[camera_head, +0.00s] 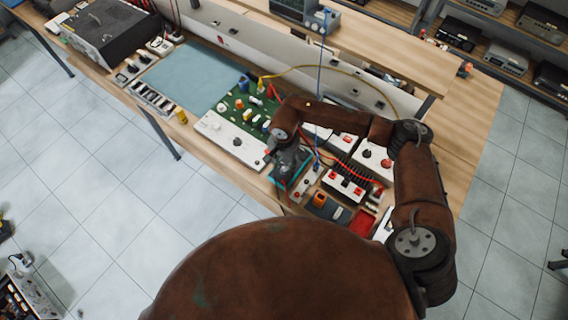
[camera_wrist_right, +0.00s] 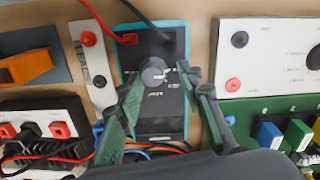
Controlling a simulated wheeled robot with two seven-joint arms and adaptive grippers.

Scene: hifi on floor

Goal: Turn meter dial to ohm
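The meter (camera_wrist_right: 162,122) is a black box with a teal edge, lying face up on the bench. Its round grey dial (camera_wrist_right: 154,72) has a pale pointer mark, and the small lettering around it is too blurred to read. My right gripper (camera_wrist_right: 159,76) is open, with one green finger on each side of the dial. I cannot tell whether either finger touches it. In the head view the right gripper (camera_head: 290,162) is over the meter (camera_head: 299,170) and hides much of it. My left gripper is not in view.
Red and black leads plug into the meter's end. A white panel with jacks (camera_wrist_right: 272,55), a green circuit board (camera_wrist_right: 262,110), an orange-fronted device (camera_wrist_right: 27,67) and a black block with red terminals (camera_wrist_right: 45,120) crowd around it. A blue-grey mat (camera_head: 197,75) lies bare farther left.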

